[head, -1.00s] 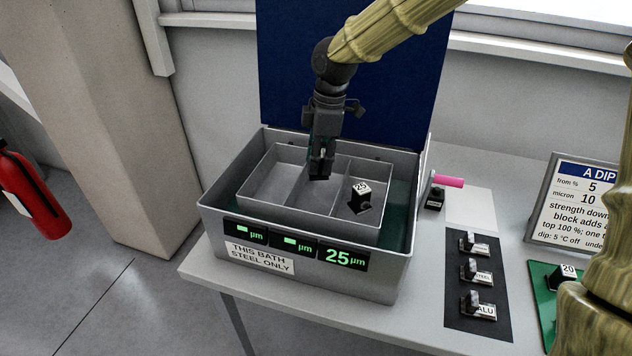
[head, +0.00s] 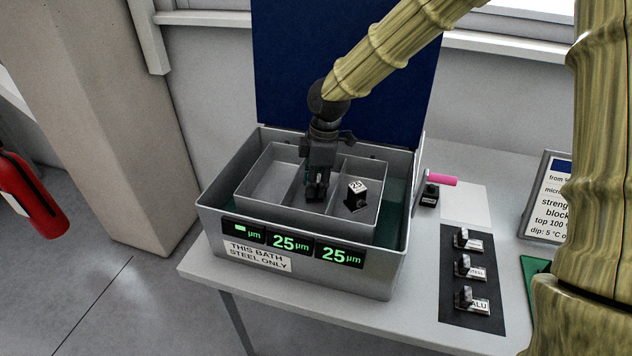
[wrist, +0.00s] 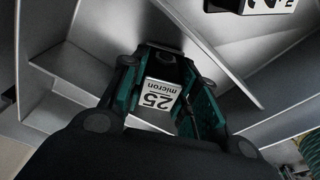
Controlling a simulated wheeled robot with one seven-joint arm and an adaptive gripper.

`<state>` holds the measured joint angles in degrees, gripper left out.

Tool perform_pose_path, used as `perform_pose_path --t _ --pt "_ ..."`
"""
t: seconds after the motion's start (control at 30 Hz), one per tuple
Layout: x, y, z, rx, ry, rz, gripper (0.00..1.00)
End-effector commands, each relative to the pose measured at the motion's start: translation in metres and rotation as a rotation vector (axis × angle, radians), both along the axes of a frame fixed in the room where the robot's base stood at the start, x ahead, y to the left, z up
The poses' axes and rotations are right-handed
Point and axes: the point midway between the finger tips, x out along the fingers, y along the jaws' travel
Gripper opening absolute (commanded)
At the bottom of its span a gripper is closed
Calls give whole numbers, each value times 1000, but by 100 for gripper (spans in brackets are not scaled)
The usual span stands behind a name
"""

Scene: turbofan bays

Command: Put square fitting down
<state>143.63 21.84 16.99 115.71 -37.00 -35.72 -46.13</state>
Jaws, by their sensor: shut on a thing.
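My gripper (head: 317,196) is shut on the square fitting and points down into the middle compartment of the grey divided tray (head: 250,201). In the wrist view my gripper (wrist: 162,108) has its green-sided fingers on either side of the fitting, whose white label (wrist: 160,95) reads "25 micron". In the head view the fitting is mostly hidden by the fingers. It is low between the dividers; whether it touches the tray floor is not clear. A dark block with a white numbered top (head: 357,193) stands in the right compartment, apart from my gripper.
The tray sits inside a grey bath (head: 300,275) with a raised blue lid (head: 350,75). The left compartment is empty. A pink handle (head: 441,180) is at the bath's right. Several labelled blocks stand on a dark mat (head: 453,313). A sign (head: 545,205) stands at far right.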

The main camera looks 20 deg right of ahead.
Motion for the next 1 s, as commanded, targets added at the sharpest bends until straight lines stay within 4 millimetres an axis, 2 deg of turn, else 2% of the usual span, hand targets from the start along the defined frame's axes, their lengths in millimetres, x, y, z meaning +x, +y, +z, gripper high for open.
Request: perform_pose_path --t 0.13,0.17,0.23,0.27,0.67,0.83,1.0 --pt "0 0 -3 0 0 0 0" --pt "0 0 -3 0 0 0 35" --pt "0 0 -3 0 0 0 48" --pt "0 0 -3 0 0 0 52" --pt "0 0 2 0 -1 0 52" --pt "1 -2 18 -1 -3 1 52" --pt "0 -5 45 1 -4 0 52"
